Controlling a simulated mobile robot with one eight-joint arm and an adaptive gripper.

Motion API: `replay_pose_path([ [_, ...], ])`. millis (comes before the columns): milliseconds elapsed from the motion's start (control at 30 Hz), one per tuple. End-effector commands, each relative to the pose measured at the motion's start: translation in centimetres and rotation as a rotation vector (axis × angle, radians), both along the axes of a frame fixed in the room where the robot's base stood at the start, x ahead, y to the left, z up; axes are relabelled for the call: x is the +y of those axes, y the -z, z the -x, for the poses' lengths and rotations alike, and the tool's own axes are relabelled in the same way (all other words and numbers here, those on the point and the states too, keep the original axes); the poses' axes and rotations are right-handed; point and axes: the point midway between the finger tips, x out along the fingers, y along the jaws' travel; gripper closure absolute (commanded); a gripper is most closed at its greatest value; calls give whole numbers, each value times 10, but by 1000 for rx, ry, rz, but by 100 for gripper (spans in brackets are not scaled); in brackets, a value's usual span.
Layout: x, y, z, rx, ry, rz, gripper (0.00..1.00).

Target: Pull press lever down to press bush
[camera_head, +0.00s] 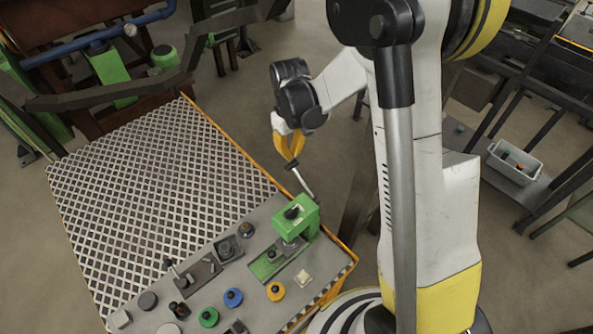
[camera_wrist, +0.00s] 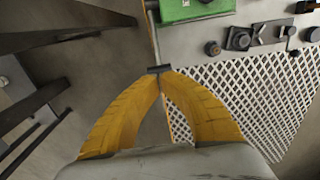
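The lever also shows in the wrist view (camera_wrist: 154,40). My gripper (camera_head: 291,162) has its yellow fingers brought together at the lever's dark end. In the wrist view the fingertips (camera_wrist: 161,74) meet at that dark end. A small dark part (camera_head: 271,254) sits on the green press base; I cannot tell if it is the bush.
The bench carries a diamond-patterned grating (camera_head: 160,180). Near the press are a blue knob (camera_head: 233,297), a green knob (camera_head: 208,317), an orange knob (camera_head: 275,291) and small dark fixtures. A white bin (camera_head: 514,163) stands on a rack at right. Floor is open beyond the bench's right edge.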

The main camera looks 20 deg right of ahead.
Motion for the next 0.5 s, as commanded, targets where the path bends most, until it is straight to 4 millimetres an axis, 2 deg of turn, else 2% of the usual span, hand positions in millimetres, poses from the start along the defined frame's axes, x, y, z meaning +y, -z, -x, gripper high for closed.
replay_pose_path([
  [500,0,7,0,0,0,0,100],
])
